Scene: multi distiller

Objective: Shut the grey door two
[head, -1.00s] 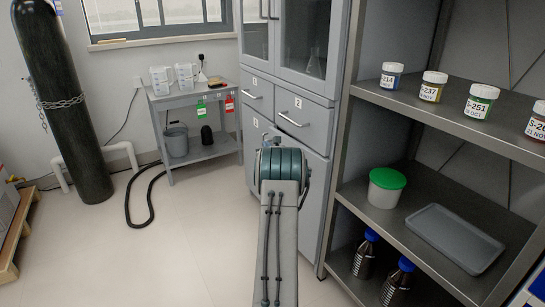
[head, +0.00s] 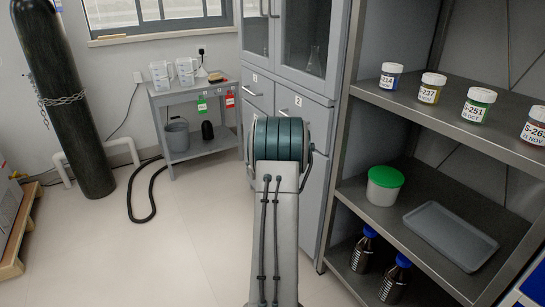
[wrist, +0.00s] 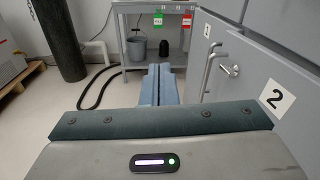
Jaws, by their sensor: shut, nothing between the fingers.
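Grey door two (wrist: 251,101), marked with a white "2", is at the right in the wrist view, on the lower grey cabinet (head: 330,110). In the head view my arm hides much of the lower doors. Two metal bar handles (wrist: 214,70) show near the seam between door two and door one (wrist: 204,48). I cannot tell whether door two is fully flush. My gripper (wrist: 157,70) is shut and empty, its fingers pointing ahead to the left of the doors, with no visible contact. In the head view the gripper is hidden behind my arm.
A metal shelf (head: 400,105) with jars, a green-lidded tub (head: 384,186) and a tray (head: 450,235) stands close on the right. A small grey table (head: 190,93) is at the back. A black hose (head: 131,205) lies on the floor.

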